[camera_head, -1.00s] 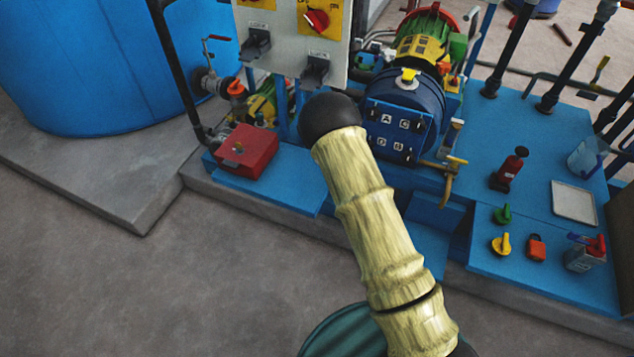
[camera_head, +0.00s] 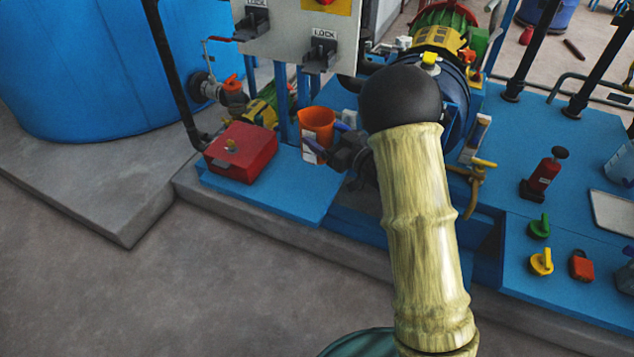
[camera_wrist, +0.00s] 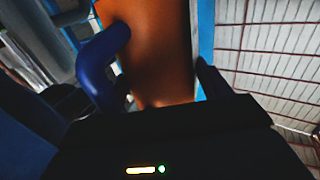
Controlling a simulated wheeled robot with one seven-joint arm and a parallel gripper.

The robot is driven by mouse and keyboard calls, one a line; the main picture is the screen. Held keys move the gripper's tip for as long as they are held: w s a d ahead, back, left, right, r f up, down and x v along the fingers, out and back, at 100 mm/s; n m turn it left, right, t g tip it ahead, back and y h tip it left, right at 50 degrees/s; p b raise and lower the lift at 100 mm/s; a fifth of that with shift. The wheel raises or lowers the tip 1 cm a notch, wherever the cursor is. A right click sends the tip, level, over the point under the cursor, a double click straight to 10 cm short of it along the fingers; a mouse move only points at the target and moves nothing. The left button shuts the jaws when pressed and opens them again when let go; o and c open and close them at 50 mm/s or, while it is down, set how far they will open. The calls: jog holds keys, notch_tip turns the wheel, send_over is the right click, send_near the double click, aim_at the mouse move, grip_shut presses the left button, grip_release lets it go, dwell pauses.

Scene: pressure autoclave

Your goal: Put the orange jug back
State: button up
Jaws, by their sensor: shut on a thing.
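My gripper (camera_head: 342,153) is at the jug's right side, partly hidden by my arm.
A red box (camera_head: 242,152) stands left of the jug. A panel with lock switches (camera_head: 290,40) hangs behind and above. The dark blue vessel (camera_head: 458,95) is close on the right. Bare blue platform (camera_head: 290,190) lies in front of the jug.

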jog(key=shift+s+r, duration=0.15)
jog(key=shift+f, duration=0.2)
notch_tip(320, 180, down, 6)
jog(key=shift+r+b, duration=0.1)
jog(key=shift+b, duration=0.8)
jog(key=shift+d+f+b, duration=0.1)
jog(key=shift+f+b, duration=0.45)
jog(key=shift+f, duration=1.35)
jog(key=shift+f, duration=0.1)
jog(key=shift+f, duration=0.1)
jog(key=o, duration=1.3)
